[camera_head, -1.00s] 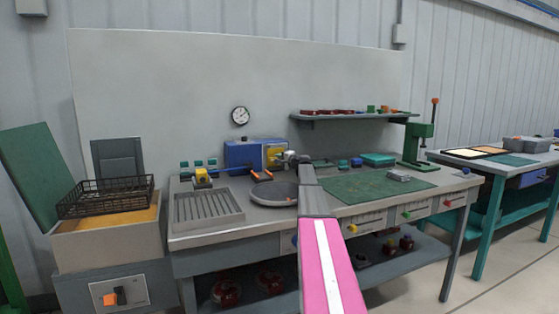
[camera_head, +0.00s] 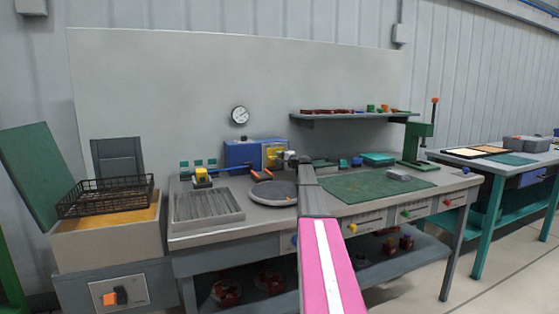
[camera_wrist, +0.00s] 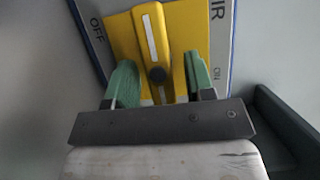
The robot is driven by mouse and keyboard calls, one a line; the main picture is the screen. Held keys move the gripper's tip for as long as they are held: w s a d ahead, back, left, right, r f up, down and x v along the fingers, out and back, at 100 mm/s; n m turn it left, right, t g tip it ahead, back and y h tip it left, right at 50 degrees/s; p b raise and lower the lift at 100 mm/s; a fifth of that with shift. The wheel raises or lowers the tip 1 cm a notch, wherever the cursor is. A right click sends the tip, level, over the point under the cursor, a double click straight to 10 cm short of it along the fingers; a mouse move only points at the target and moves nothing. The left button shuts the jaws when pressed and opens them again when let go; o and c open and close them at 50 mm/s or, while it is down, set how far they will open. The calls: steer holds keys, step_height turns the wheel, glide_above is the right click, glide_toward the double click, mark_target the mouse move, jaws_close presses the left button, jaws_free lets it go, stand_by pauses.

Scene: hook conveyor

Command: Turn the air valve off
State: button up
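The air valve is a yellow lever with a white stripe (camera_wrist: 151,35) and a dark pivot, on a yellow plate. The wrist view shows "OFF" on the plate's left and "ON" on its right; the lever points up, leaning slightly left. My gripper (camera_wrist: 160,83) is open, its two green fingers on either side of the lever, with a gap visible on each side. In the head view the yellow plate (camera_head: 274,153) is on the blue box at the back of the bench, and my gripper (camera_head: 291,158) is at its right, partly hiding it.
The bench (camera_head: 260,221) holds a grey round disc (camera_head: 273,195), a ribbed tray (camera_head: 207,206) and a green mat (camera_head: 365,187). A shelf (camera_head: 350,116) with small parts is above right, and a green press (camera_head: 418,144) stands at the right end.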

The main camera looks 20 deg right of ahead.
steer(key=v, duration=1)
steer(key=shift+s+d, duration=0.2)
steer(key=shift+s, duration=0.15)
